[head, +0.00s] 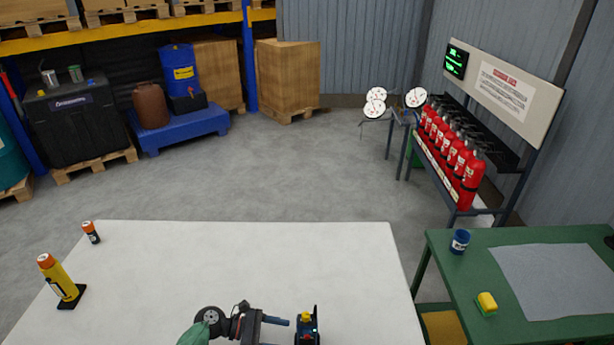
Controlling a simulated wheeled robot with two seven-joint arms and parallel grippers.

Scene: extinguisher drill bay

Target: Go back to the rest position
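My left gripper (279,332) is low in the head view, over the near part of the white table (250,260). Its fingers point right and are apart, with nothing seen between them. A small dark blue item with a yellow top (307,328) stands just right of the fingertips, with a gap between; its lower end is cut off by the picture edge. My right gripper is not in view.
A yellow cylinder with an orange cap (60,280) and a small orange-topped one (91,233) stand on the table's left. A green bench (450,265) stands right, with a blue cup (460,241) and yellow block (486,303). Red extinguishers (470,183) line a rack behind.

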